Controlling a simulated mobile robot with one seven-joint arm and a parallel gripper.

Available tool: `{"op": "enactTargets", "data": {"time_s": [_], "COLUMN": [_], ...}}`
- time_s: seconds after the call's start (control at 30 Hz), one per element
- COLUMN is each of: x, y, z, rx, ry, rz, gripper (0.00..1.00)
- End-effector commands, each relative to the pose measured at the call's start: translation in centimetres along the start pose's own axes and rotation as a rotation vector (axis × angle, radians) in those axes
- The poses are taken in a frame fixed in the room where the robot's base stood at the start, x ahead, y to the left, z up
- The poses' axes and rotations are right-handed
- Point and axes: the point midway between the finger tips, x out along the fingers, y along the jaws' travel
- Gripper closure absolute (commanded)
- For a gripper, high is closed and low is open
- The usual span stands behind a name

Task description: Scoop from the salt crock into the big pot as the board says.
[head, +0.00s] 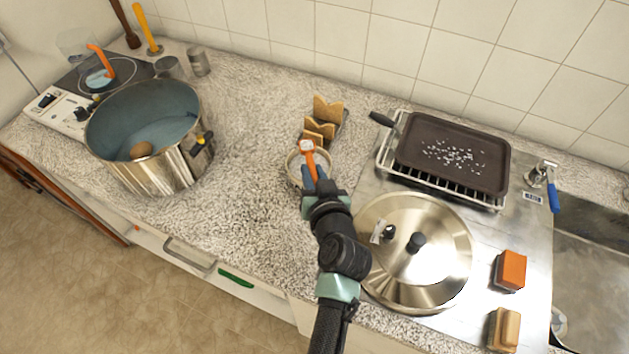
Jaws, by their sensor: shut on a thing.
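The big pot (182,165) is steel, stands at the left and holds bluish liquid with a brown lump in it. A small pale round crock (293,168), which looks like the salt crock, stands mid-counter. My gripper (313,182) is shut on an orange-handled scoop (309,158) over the crock. The scoop's pale head (306,146) shows near the crock's far rim. I cannot tell whether it touches the crock or holds salt. My gripper hides part of the crock and its contents. I cannot make out a board with readable writing.
Wooden pieces (327,110) stand in a rack just behind the crock. A dark tray (485,175) with white bits lies on a wire rack at right. A large steel lid (440,265) lies in front of it. The counter between pot and crock is clear.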

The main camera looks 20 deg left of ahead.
Motion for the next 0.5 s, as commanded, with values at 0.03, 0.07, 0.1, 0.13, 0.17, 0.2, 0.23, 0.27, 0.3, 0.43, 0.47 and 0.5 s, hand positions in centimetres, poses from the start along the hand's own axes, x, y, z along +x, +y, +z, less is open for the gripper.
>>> {"op": "enactTargets", "data": {"time_s": [0.03, 0.07, 0.1, 0.13, 0.17, 0.2, 0.23, 0.27, 0.3, 0.43, 0.47, 0.5], "x": [-0.1, -0.2, -0.3, -0.3, -0.4, -0.5, -0.6, -0.7, -0.8, -1.2, -1.3, -1.4], "y": [-0.1, -0.1, -0.1, -0.2, -0.2, -0.3, -0.3, -0.3, -0.4, -0.6, -0.6, -0.7], "z": [-0.5, -0.6, -0.8, -0.9, -1.1, -1.3, -1.5, -1.8, -2.0, -3.0, -3.2, -3.5], "rx": [0.0, 0.0, 0.0, 0.0, 0.0, 0.0, 0.0, 0.0, 0.0, 0.001, 0.001, 0.001], "ry": [0.002, 0.002, 0.001, 0.001, 0.001, 0.001, 0.001, 0.001, 0.001, 0.001, 0.001, 0.001], "rz": [0.0, 0.0, 0.0, 0.0, 0.0, 0.0, 0.0, 0.0, 0.0, 0.001, 0.001, 0.001], "gripper": [1.0, 1.0, 1.0, 1.0, 1.0, 1.0, 1.0, 1.0, 1.0, 1.0, 1.0, 1.0]}}
